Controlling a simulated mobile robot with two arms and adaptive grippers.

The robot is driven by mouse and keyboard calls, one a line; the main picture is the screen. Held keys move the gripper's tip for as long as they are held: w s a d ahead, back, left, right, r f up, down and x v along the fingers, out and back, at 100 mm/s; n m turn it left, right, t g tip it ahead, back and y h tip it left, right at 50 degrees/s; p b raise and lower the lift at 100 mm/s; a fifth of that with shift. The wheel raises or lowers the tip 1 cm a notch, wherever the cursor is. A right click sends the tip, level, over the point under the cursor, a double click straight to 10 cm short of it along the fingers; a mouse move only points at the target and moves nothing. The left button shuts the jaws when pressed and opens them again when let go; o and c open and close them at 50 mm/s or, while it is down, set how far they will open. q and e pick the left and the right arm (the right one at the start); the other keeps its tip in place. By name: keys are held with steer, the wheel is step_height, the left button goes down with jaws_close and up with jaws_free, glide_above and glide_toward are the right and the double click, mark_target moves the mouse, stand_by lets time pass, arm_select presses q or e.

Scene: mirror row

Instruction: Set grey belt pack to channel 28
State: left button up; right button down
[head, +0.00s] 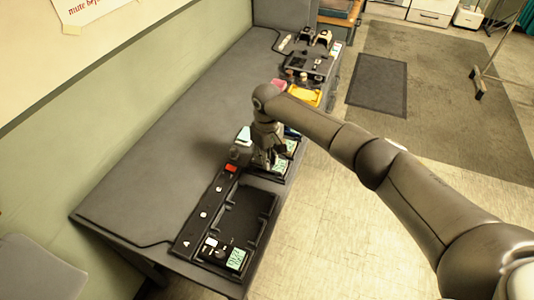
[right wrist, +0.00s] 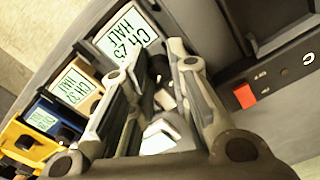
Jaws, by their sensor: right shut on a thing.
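The grey belt pack (right wrist: 98,40) lies under my right gripper. My left gripper is not in view.
Blue (right wrist: 48,118) and yellow (right wrist: 22,143) packs stand close in the row. A black tray (head: 247,212) with lettered spots lies nearer, with a red button (head: 231,168). Another lit display (head: 236,259) is at the near end. The grey bench top (head: 150,170) is clear on the left.

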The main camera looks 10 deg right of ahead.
steer(key=shift+a+r+m+p, duration=0.1)
steer(key=shift+r+m+p, duration=0.05)
steer(key=shift+m+p, duration=1.6)
steer(key=shift+m, duration=0.35)
steer(key=shift+f, duration=0.2)
steer(key=c, duration=1.3)
jaws_free()
step_height(320, 180, up, 12)
